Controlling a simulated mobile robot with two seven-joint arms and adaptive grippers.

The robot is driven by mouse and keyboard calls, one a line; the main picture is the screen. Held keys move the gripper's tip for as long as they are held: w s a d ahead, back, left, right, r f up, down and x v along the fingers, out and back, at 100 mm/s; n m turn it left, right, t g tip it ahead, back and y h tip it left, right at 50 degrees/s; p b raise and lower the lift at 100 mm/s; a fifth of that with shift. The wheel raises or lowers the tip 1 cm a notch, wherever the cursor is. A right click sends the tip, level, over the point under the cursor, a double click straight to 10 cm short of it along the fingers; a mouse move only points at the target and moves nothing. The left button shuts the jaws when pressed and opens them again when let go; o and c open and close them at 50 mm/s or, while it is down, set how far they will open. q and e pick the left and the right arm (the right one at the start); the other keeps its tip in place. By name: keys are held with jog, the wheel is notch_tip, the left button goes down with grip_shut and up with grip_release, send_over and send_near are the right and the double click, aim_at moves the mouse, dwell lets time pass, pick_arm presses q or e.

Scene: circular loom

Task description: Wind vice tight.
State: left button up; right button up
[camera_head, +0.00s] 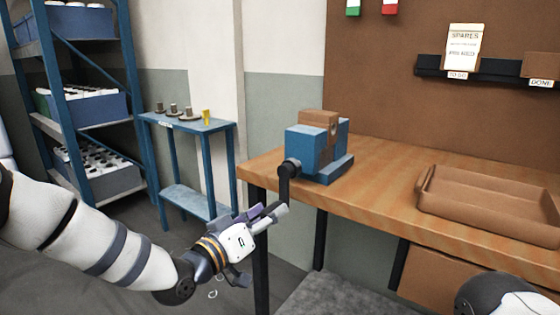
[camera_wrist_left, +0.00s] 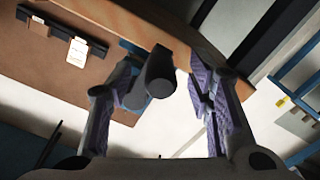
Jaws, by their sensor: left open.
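The blue vice (camera_head: 304,150) stands on the left end of the wooden bench, with a brown block (camera_head: 318,118) between its jaws. Its dark crank handle (camera_head: 286,178) hangs down at the vice's near left side. My left gripper (camera_head: 268,214) is open at the lower end of the crank. In the left wrist view, the dark round end of the crank (camera_wrist_left: 160,74) shows between the purple-padded fingers (camera_wrist_left: 180,95), closer to the left finger. I cannot tell whether it touches that finger. My right gripper is not in view.
A brown tray (camera_head: 470,205) lies on the bench (camera_head: 385,185) right of the vice. A small blue stand (camera_head: 215,127) holds several small parts behind my left arm. A blue shelf rack (camera_head: 75,60) stands at far left. The bench between vice and tray is clear.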

pick_arm(q)
jog(key=p+v, duration=0.2)
jog(key=v, duration=0.6)
jog(key=shift+p, duration=0.4)
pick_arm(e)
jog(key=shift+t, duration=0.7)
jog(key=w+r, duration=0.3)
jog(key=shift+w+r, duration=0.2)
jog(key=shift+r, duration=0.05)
